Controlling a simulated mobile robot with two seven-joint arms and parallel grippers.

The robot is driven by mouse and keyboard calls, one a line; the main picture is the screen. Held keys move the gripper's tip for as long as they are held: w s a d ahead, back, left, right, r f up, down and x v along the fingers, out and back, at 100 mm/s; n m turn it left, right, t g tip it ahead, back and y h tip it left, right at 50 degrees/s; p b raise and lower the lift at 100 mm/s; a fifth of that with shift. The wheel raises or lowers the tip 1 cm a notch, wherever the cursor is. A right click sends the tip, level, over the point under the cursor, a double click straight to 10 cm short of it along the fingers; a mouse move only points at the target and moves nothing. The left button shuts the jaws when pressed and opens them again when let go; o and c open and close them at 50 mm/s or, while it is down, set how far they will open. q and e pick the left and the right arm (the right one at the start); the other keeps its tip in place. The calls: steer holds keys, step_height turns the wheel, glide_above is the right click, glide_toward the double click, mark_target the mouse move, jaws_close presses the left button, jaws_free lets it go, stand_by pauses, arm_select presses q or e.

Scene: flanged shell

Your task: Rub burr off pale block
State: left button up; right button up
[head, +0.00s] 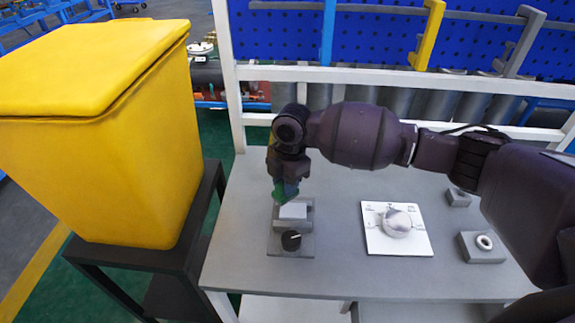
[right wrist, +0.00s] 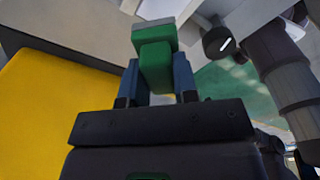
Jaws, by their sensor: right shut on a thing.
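The pale block (head: 293,211) sits in a grey fixture (head: 277,243) on the table, with a black knob (head: 291,240) in front of it. My right gripper (head: 285,187) points down just behind and to the left of the pale block. It is shut on a green tool (right wrist: 155,62), held between its blue fingers; the tool has a grey layer at its far end. The green tool also shows at the pale block's back left edge in the head view (head: 279,191). I cannot tell whether they touch. No burr can be made out. My left gripper is not in view.
A white panel with a silver dial (head: 397,223) lies right of the fixture. Two grey blocks (head: 482,247) (head: 458,197), the nearer with a ring, stand further right. A large yellow bin (head: 110,140) stands left of the table (head: 330,277). The front of the table is clear.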

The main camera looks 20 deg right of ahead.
steer(key=shift+r+p, duration=0.5)
steer(key=shift+r, duration=0.7)
